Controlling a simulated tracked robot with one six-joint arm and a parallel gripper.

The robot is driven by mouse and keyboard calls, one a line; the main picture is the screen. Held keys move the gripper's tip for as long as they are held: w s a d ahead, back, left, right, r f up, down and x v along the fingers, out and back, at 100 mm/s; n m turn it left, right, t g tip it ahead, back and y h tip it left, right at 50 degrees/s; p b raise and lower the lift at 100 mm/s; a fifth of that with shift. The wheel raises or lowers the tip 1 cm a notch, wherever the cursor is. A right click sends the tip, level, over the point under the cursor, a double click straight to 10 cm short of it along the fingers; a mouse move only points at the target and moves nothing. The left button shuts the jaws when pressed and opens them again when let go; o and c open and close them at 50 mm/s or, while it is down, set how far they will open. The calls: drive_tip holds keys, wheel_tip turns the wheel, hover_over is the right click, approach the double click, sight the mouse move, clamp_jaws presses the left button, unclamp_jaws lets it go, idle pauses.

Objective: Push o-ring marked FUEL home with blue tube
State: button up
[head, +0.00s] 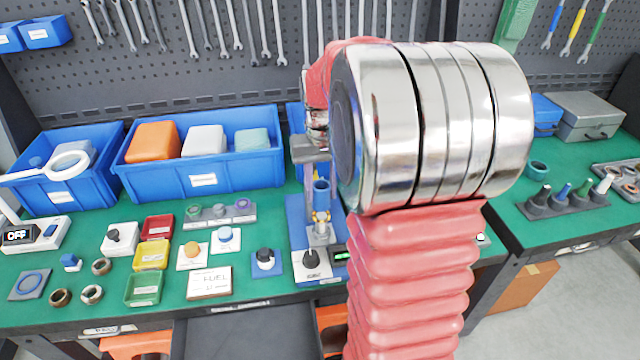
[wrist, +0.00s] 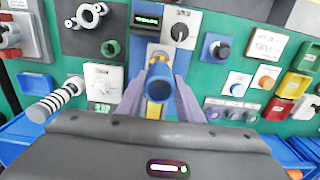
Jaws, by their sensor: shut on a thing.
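My gripper (head: 321,200) is shut on the blue tube (head: 321,187) and holds it upright over a blue-based fixture (head: 296,212). In the wrist view the tube (wrist: 160,82) stands between the two grey-purple fingers (wrist: 160,92), its open end facing the camera. Brass-coloured and silver metal parts (head: 322,233) stand right below the tube; whether the tube touches them I cannot tell. I cannot make out the FUEL o-ring; the tube and fingers cover that spot.
Knobs on blocks (head: 266,262) and a lit green display (head: 341,255) stand close to the fixture. Red, yellow and green trays (head: 143,289) and loose metal rings (head: 91,294) lie to the left. Blue bins (head: 200,178) line the back. My arm hides the bench's right part.

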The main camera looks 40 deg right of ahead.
sight(321, 215)
drive_tip(key=shift+f, duration=1.15)
drive_tip(key=shift+s+f, duration=0.1)
drive_tip(key=shift+f, duration=2.75)
idle(1.9)
wheel_tip(321, 215, up, 9)
idle(1.7)
